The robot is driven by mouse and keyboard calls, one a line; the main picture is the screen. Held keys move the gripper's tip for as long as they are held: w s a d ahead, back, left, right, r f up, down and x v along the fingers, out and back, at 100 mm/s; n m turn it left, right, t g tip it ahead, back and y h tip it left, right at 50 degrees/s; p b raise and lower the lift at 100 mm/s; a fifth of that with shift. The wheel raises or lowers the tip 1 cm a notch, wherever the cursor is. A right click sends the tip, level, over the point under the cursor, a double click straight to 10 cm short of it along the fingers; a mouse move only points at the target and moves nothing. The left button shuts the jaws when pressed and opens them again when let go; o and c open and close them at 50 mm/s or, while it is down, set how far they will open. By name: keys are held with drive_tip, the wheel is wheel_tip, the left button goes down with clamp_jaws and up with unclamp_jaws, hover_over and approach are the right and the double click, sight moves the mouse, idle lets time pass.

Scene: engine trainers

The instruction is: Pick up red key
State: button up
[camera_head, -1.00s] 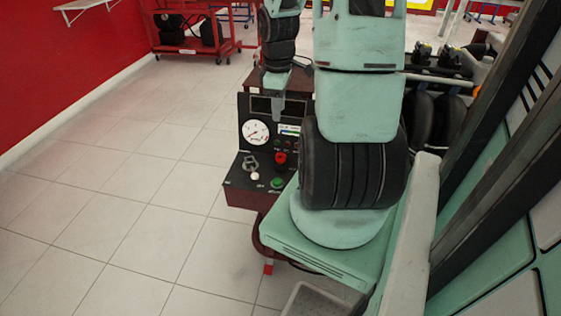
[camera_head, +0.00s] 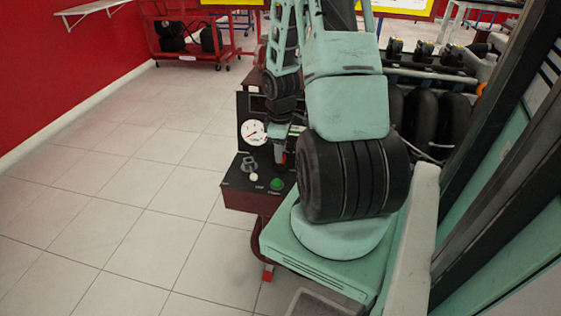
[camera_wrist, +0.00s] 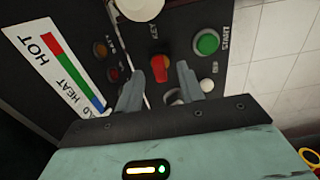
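The red key (camera_wrist: 160,67) sits upright in the dark engine control panel (camera_wrist: 225,15), beside a "KEY" label in the wrist view. My gripper (camera_wrist: 160,73) is open, with one grey finger on each side of the key. A gap shows between the key and each finger, and whether they touch in depth I cannot tell. In the head view my gripper (camera_head: 281,146) is over the panel's right part (camera_head: 238,180). It mostly hides the key there; a bit of red shows under it.
A green start button (camera_wrist: 207,42) and a white knob (camera_wrist: 206,85) sit close to the key. A gauge (camera_head: 253,132) is on the panel's upright face. Tiled floor (camera_head: 120,200) is clear at left. A red cart (camera_head: 190,40) stands at the back.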

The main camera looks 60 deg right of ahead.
wheel_tip(320, 180, down, 2)
drive_tip(key=shift+f, duration=0.1)
clamp_jaws()
